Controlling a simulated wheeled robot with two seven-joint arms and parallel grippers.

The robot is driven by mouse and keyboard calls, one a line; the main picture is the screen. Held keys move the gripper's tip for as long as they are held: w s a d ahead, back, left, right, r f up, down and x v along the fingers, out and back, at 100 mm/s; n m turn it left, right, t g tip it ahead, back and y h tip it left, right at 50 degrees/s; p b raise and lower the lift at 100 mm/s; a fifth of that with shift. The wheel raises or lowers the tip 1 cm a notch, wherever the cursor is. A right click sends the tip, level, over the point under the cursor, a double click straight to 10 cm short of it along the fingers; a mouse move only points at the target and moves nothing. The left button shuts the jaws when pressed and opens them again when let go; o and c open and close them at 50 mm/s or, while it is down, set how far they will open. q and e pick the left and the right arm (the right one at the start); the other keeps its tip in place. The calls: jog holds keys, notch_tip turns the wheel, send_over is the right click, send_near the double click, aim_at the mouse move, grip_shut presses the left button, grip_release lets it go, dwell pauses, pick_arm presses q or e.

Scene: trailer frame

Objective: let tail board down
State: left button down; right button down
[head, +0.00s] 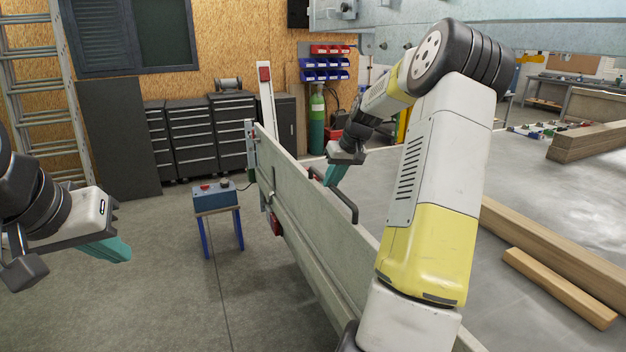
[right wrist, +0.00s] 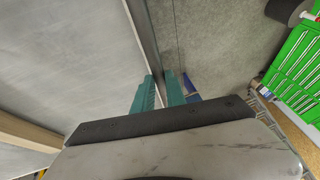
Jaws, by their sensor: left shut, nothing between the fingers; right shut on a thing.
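The tail board (head: 300,210) is a long grey metal panel along the edge of the trailer bed (head: 400,170). It stands roughly upright, its outer face toward the floor. A dark bent bar (head: 346,202) shows at its top edge. My right gripper (head: 332,176) is shut at the top of the board, near the bar's far end. In the right wrist view its fingers (right wrist: 160,92) sit on either side of a narrow grey edge; whether they grip panel or bar is unclear. A metal latch (head: 251,150) shows at the board's far end. My left gripper (head: 112,247) is shut, empty, above the floor at left.
A small blue-legged stand (head: 219,222) with a control box (head: 215,194) stands on the floor beside the board. Wooden beams (head: 560,287) lie on the bed. Drawer cabinets (head: 192,135) line the back wall. The floor around the stand is mostly clear.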

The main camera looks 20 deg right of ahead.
jog(key=shift+a, duration=0.1)
dwell(0.7)
jog(key=a+h, duration=0.1)
jog(key=a, duration=0.8)
jog(key=shift+s+a, duration=0.35)
jog(key=shift+a, duration=0.05)
jog(key=c, duration=1.4)
grip_release()
jog(key=shift+o, duration=0.2)
jog(key=shift+r, duration=0.1)
jog(key=a+v, duration=0.1)
jog(key=v, duration=0.6)
jog(key=shift+s+d+r, duration=0.2)
jog(key=shift+d+r, duration=0.1)
jog(key=shift+d, duration=0.15)
